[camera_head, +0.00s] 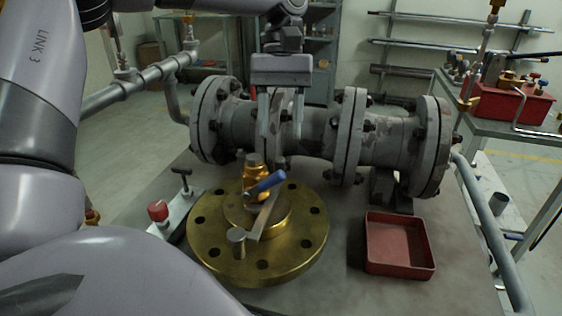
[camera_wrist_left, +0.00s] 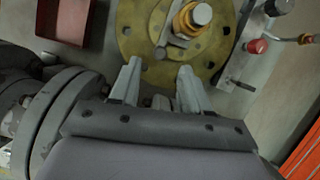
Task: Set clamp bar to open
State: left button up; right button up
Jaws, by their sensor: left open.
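A round brass flange (camera_head: 207,253) with bolt holes lies on the bench; it also shows in the left wrist view (camera_wrist_left: 134,48). A flat grey bar (camera_head: 263,217), which looks like the clamp bar, lies across it from the central brass fitting (camera_head: 254,178) toward an upright peg (camera_head: 237,241). A blue handle (camera_head: 266,182) sits at the bar's far end, tilted. My left gripper (camera_head: 282,136) is open and empty, behind and above the flange, fingers pointing down. In the left wrist view its fingertips (camera_wrist_left: 159,67) are apart near the flange's edge. My right gripper is out of view.
A grey flanged pipe (camera_head: 325,128) runs across the back of the bench, close to my left gripper. A red tray (camera_head: 400,245) stands right of the flange. A grey plate with a T-handle (camera_head: 182,182) and red knob (camera_head: 158,211) is left of it. Bench surface between flange and tray is clear.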

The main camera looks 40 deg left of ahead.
aim_at(280, 157)
pick_arm(q)
jog(key=shift+b+x, duration=0.4)
jog(key=shift+x, duration=3.2)
grip_shut()
